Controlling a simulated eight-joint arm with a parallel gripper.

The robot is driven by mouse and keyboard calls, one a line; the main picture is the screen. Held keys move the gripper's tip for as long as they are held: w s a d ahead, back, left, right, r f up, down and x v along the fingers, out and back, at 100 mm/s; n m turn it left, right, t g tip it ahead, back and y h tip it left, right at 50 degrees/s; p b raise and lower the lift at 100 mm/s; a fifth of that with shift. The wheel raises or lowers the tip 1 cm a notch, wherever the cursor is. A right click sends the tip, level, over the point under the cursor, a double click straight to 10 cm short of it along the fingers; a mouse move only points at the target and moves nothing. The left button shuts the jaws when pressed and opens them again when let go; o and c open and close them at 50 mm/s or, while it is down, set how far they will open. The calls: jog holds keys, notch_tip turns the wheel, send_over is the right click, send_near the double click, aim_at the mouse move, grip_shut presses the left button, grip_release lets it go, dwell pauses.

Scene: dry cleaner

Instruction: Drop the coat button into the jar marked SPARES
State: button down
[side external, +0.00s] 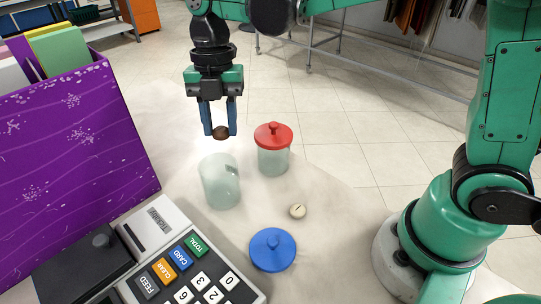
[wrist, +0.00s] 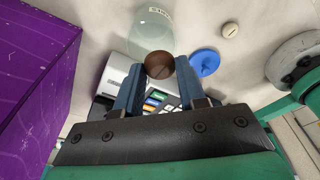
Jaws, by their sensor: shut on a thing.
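My gripper (side external: 220,131) is shut on a round brown coat button (side external: 220,133), held between the blue fingertips. The button (wrist: 159,65) also shows between the fingers in the wrist view. An open clear jar (side external: 219,188) stands upright on the counter, below the button in the side view; the button is above its rim level and apart from it. The jar (wrist: 147,32) has a small label, too small to read surely. A second clear jar (side external: 273,160) with a red lid (side external: 272,136) stands behind it to the right.
A blue lid (side external: 272,250) lies on the pale counter (side external: 335,225). A small cream disc (side external: 298,211) lies near it. A till (side external: 190,265) is at the front, and a purple box (side external: 75,150) with folders stands on the left.

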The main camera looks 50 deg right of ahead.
jog(key=shift+c, duration=2.1)
grip_release()
jog(key=shift+w+d+r, duration=0.15)
jog(key=shift+r, duration=1.25)
jog(key=shift+w+d+r, duration=0.15)
jog(key=shift+r, duration=1.25)
jog(key=s+d+f+m+t, duration=0.3)
jog(key=s+d+m+t, duration=0.1)
jog(key=m, duration=0.9)
jog(key=s+d+f+m+t+h, duration=0.1)
jog(key=s+d+f+m+t, duration=0.1)
jog(key=m, duration=1.1)
jog(key=s+d+t, duration=0.1)
jog(key=d+t, duration=0.1)
jog(key=d, duration=0.1)
jog(key=shift+s+d+f+m, duration=0.15)
jog(key=shift+s+f+m, duration=0.15)
jog(key=shift+s+f, duration=0.1)
